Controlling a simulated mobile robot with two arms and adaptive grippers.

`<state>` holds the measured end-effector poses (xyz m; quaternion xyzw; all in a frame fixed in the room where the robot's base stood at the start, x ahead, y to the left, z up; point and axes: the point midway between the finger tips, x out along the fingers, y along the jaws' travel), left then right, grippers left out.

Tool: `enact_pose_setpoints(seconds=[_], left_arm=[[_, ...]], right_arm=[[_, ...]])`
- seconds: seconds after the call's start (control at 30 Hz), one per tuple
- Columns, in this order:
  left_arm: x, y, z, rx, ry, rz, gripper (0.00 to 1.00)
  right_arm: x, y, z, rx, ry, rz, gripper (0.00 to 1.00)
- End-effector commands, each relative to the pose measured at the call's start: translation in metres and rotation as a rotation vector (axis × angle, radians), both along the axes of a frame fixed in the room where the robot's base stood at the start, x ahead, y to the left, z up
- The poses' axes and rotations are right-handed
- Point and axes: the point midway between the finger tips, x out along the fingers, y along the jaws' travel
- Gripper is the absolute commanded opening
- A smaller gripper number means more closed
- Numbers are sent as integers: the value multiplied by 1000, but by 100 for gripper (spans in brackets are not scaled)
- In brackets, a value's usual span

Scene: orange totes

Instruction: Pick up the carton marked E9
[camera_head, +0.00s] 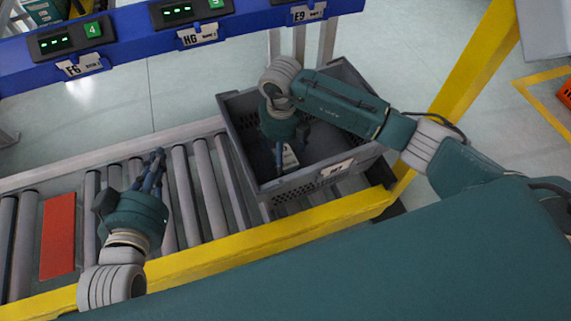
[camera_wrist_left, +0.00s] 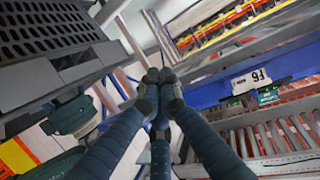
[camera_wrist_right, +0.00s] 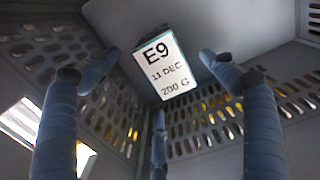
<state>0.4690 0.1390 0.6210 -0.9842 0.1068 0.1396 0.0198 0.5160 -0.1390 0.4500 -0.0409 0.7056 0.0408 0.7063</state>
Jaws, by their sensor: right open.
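The carton marked E9 (camera_wrist_right: 160,68) stands inside a grey crate (camera_head: 240,150); its white label reads E9, 11 DEC, 200 G. In the head view only part of the carton (camera_head: 290,159) shows below my right gripper (camera_head: 290,147). My right gripper reaches down into the crate. In the right wrist view its fingers are spread to either side of the carton, with gaps between them and it. My left gripper (camera_head: 157,165) is over the rollers, left of the crate. In the left wrist view its fingertips (camera_wrist_left: 160,77) meet, with nothing between them.
A blue rail (camera_head: 140,37) with tags F6, H6 and E9 and lit green displays runs above the roller conveyor (camera_head: 208,180). A red panel (camera_head: 58,240) lies among the rollers at left. A yellow rail (camera_head: 240,253) edges the near side. The crate walls surround my right gripper.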

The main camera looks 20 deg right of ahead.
Motion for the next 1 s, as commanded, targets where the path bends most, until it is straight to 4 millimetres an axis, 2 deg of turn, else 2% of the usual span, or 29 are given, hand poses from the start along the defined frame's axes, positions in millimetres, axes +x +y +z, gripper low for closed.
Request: enact_pose_setpoints(seconds=[0.2,0.4,0.57,0.8,0.83,1.0], left_arm=[[12,-9,41,-48,-191,-13,0],[14,-15,79,-89,-350,-23,0],[13,-16,94,-105,-410,-26,0],[13,-16,96,-106,-417,-26,0],[13,-16,96,-106,-416,-26,0],[13,-16,96,-106,-416,-26,0]], right_arm=[[0,1,-23,0,2,0,83],[1,2,-41,0,2,-1,83],[1,2,-47,0,1,0,83],[1,1,-47,0,1,0,83],[1,2,-47,0,1,0,81],[1,1,-47,0,1,0,47]])
